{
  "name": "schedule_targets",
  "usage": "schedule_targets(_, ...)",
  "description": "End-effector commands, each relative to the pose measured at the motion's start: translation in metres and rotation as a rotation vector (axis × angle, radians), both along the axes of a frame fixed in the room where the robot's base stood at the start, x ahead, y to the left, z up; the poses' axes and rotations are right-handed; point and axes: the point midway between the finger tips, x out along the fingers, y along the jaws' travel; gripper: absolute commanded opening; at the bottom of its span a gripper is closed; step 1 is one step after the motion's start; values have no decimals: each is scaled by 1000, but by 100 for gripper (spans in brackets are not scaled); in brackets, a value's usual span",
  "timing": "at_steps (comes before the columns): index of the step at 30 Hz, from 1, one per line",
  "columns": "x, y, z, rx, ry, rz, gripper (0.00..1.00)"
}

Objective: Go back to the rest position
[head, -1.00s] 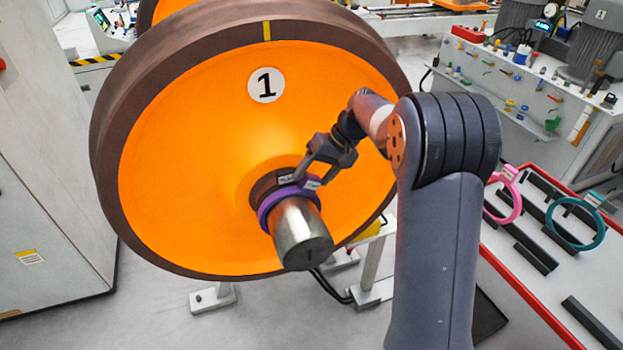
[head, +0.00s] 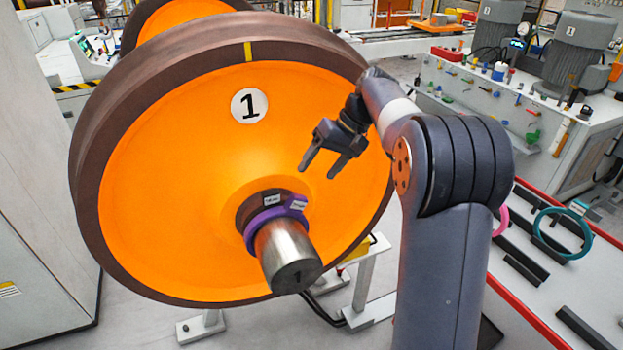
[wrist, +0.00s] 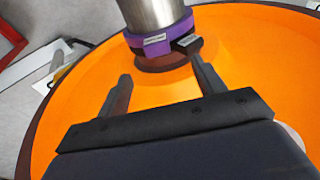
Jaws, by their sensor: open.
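My gripper (head: 321,170) is open and empty, in front of the orange wheel face, above and to the right of the axle end. In the wrist view its two fingers (wrist: 163,88) are spread apart with nothing between them. A purple ring (head: 266,222) sits around the metal axle stub (head: 287,256), with a label tab on its upper right. In the wrist view the purple ring (wrist: 160,40) is beyond the fingertips, and one finger overlaps its tab in the picture. The orange wheel (head: 150,190) bears a number 1 plate (head: 249,106).
A red-edged bench (head: 535,215) on the right holds a teal ring (head: 563,253), a partly hidden pink ring (head: 502,220) and dark holder bars. A workbench with small tools (head: 500,95) stands behind. A grey cabinet (head: 40,200) is at the left.

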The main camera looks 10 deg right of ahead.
Motion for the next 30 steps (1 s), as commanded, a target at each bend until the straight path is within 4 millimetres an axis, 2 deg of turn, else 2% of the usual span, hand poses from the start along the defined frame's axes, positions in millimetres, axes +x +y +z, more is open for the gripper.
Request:
schedule_targets(8, 0, 7, -11, 1, 3, 2, 65)
schedule_targets(24, 0, 56, -91, 0, 3, 1, 65)
schedule_targets(30, -8, 53, -94, 0, -1, -1, 65)
